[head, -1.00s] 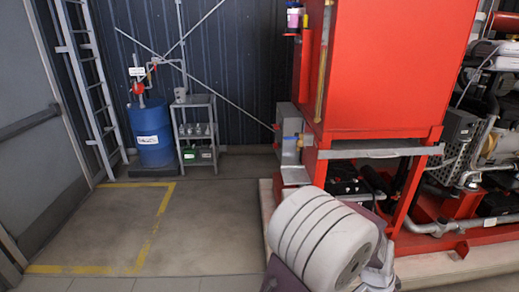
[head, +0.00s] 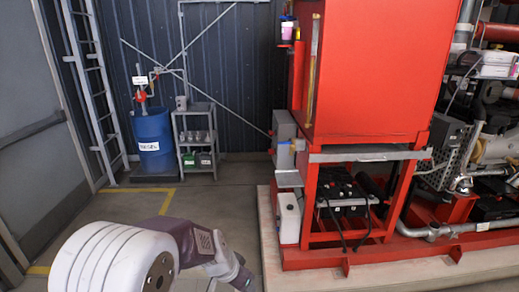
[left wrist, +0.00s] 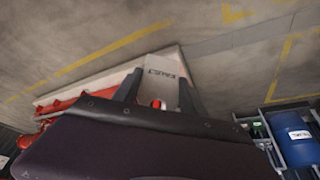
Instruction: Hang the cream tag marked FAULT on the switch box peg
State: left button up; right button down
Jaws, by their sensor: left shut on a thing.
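In the left wrist view my left gripper (left wrist: 160,80) is shut on a pale cream tag (left wrist: 166,66) with dark lettering, too small and turned to read surely. The tag sticks out beyond the two dark fingers. In the head view my left arm crosses the bottom left; its jaws and the tag are not clearly seen there. A grey box (head: 285,135), which looks like the switch box, is fixed to the left side of the red frame, well beyond my arm. I cannot make out its peg clearly. My right gripper is not in view.
The red pump frame (head: 365,75) stands on a pale plinth (head: 345,259). A white container (head: 289,217) sits below the grey box. A blue drum (head: 153,142) and a grey shelf (head: 198,123) stand at the back left. The floor left of the plinth is clear.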

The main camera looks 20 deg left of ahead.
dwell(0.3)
pick_arm(q)
jog(key=shift+s+f+n+y, duration=0.6)
jog(key=shift+s+f+n, duration=0.8)
jog(key=shift+n, duration=0.3)
